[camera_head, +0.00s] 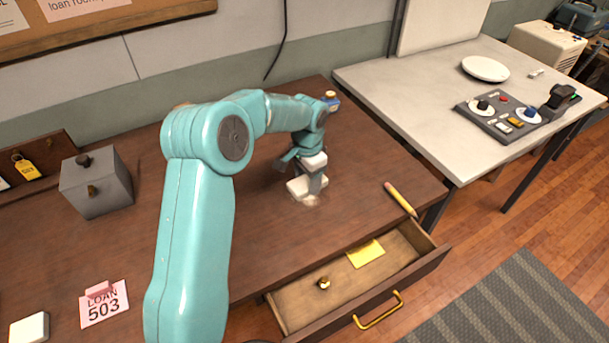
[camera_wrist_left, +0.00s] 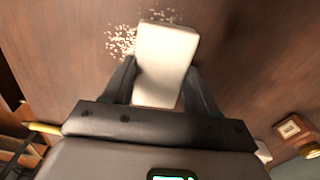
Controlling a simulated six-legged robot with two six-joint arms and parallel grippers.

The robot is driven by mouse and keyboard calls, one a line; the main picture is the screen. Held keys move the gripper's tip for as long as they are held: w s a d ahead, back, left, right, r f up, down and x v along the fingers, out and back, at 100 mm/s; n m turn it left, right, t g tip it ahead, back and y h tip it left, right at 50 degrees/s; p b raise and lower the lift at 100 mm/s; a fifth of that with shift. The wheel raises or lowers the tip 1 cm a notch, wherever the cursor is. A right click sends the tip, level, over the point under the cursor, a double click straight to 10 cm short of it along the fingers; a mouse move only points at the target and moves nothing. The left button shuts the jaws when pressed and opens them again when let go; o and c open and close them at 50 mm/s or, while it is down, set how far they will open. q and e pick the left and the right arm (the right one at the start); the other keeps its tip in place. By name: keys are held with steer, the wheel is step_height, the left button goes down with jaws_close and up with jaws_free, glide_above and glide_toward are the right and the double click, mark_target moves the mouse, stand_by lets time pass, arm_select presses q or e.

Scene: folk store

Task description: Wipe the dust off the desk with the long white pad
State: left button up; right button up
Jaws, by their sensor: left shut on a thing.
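My left gripper (camera_head: 311,182) reaches down over the right part of the brown desk (camera_head: 262,215). It is shut on the long white pad (camera_head: 298,188), which also shows between the two fingers in the left wrist view (camera_wrist_left: 166,62). The gripper hides part of the pad in the head view. A patch of pale dust (camera_head: 312,201) lies on the desk by the pad's near end. In the left wrist view the dust grains (camera_wrist_left: 121,42) show beside and beyond the pad. My right gripper is not in view.
A pencil (camera_head: 400,199) lies near the desk's right edge, above an open drawer (camera_head: 300,308) with a yellow note (camera_head: 365,253). A grey box (camera_head: 97,182), a loan card (camera_head: 104,306) and a white block (camera_head: 30,328) are at left.

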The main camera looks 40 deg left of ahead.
mark_target(314, 197)
arm_select(q)
steer(key=shift+s+d+f+b, duration=0.15)
steer(key=shift+s+d, duration=0.25)
steer(key=shift+d, duration=0.4)
steer(key=shift+s+d+f+b, duration=0.1)
steer(key=shift+s+d+b, duration=0.2)
steer(key=shift+d, duration=0.5)
steer(key=shift+s+d, duration=0.1)
